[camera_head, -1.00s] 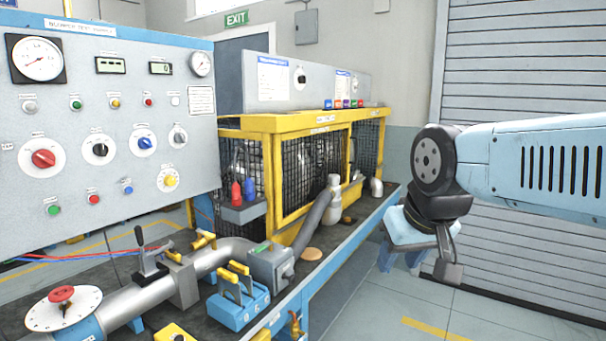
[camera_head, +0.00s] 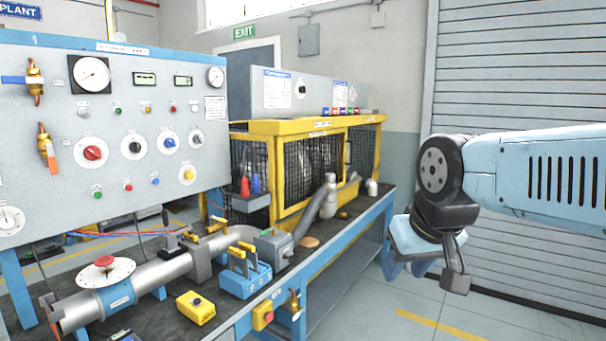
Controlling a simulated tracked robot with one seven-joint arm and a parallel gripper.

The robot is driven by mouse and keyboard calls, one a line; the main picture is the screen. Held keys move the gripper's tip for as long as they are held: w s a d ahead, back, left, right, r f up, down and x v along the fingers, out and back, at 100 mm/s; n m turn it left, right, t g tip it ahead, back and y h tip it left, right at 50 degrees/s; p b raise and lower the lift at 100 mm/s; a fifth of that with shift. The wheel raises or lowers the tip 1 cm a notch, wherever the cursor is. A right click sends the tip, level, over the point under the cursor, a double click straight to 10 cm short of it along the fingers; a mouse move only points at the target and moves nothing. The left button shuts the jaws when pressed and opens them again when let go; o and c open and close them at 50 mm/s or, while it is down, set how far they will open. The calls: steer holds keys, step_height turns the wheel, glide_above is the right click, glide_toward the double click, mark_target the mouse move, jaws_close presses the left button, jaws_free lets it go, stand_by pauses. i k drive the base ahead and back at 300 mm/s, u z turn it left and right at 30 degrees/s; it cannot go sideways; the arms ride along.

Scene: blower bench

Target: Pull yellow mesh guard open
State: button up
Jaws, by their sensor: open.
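The yellow mesh guard (camera_head: 278,178) is a yellow-framed cage with dark mesh panels, standing on the far part of the bench. Its front panels look closed, flush in the frame, and a dim machine shows behind the mesh. A dark upright handle-like piece (camera_head: 349,152) shows near its right part. My gripper (camera_head: 405,271) hangs at the right, pointing down beneath the black wrist joint, beyond the bench's right edge in the picture. It is open, empty and apart from the guard. Its fingers are small and partly hidden in this view.
A grey control panel (camera_head: 50,130) with gauges and knobs fills the left. Pipes (camera_head: 150,278), a blue block with yellow levers (camera_head: 243,281) and a yellow box (camera_head: 196,307) crowd the near bench. A grey hose (camera_head: 308,217) stands before the guard. Floor (camera_head: 375,315) right of the bench is clear.

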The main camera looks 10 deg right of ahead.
mark_target(282, 213)
steer(key=z, duration=0.25)
steer(key=i, duration=1.05)
steer(key=z, duration=0.4)
steer(key=i, duration=2)
steer(key=u, duration=0.45)
